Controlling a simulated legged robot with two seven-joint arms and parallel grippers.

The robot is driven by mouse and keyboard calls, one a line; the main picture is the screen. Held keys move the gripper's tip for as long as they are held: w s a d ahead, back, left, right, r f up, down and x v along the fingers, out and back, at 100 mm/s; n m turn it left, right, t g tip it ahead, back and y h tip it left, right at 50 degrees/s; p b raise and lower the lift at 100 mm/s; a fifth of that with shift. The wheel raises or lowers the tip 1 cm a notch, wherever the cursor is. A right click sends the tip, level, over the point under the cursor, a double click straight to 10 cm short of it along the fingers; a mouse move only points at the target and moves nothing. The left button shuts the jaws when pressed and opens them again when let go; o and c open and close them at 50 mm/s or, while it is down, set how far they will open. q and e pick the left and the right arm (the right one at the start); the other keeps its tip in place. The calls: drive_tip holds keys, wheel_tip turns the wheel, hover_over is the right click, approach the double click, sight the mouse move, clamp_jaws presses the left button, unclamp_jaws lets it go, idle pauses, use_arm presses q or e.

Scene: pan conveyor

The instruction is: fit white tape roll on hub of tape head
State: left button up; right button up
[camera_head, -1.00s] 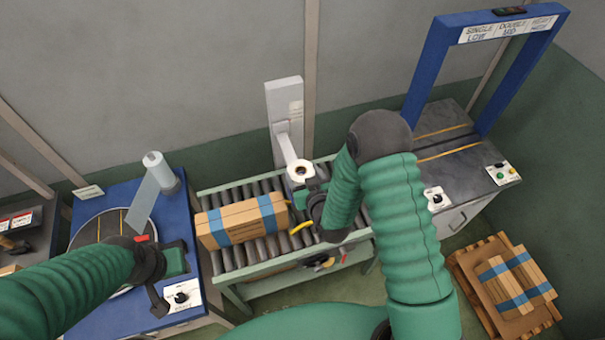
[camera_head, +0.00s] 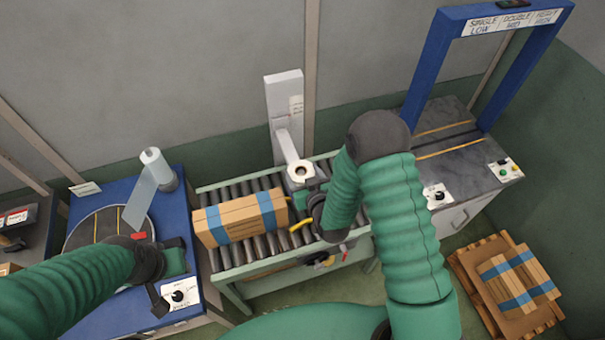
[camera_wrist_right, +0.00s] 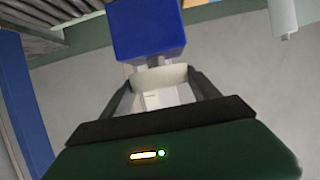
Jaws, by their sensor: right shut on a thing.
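The white tape roll (camera_head: 301,171) is at the end of the tape head's pale arm, above the conveyor, in the head view. My right gripper (camera_head: 308,186) is shut on it. In the right wrist view the roll (camera_wrist_right: 160,77) sits between the two dark fingers, close against a blue block (camera_wrist_right: 147,32). The tape head (camera_head: 285,115) is a pale upright column with an arm. The hub is not clear, and I cannot tell whether the roll is around it. My left gripper (camera_head: 172,265) is over the blue wrapping station; its finger opening is unclear.
A carton with blue tape (camera_head: 242,218) lies on the roller conveyor (camera_head: 240,258), left of my right gripper. A blue arch (camera_head: 425,75) stands at right. A pallet with flat cartons (camera_head: 520,285) is on the floor. A film roll (camera_head: 157,165) stands at left.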

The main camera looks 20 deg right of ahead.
drive_tip(key=shift+f+b, duration=0.7)
drive_tip(key=shift+f, duration=0.1)
drive_tip(key=o, duration=1.5)
drive_tip(key=shift+c, duration=0.2)
drive_tip(key=shift+o, duration=0.2)
drive_tip(key=shift+s, duration=0.1)
drive_tip(key=p+v, duration=1)
drive_tip(key=v, duration=0.6)
drive_tip(key=shift+s, duration=0.35)
drive_tip(key=shift+w+d, duration=0.1)
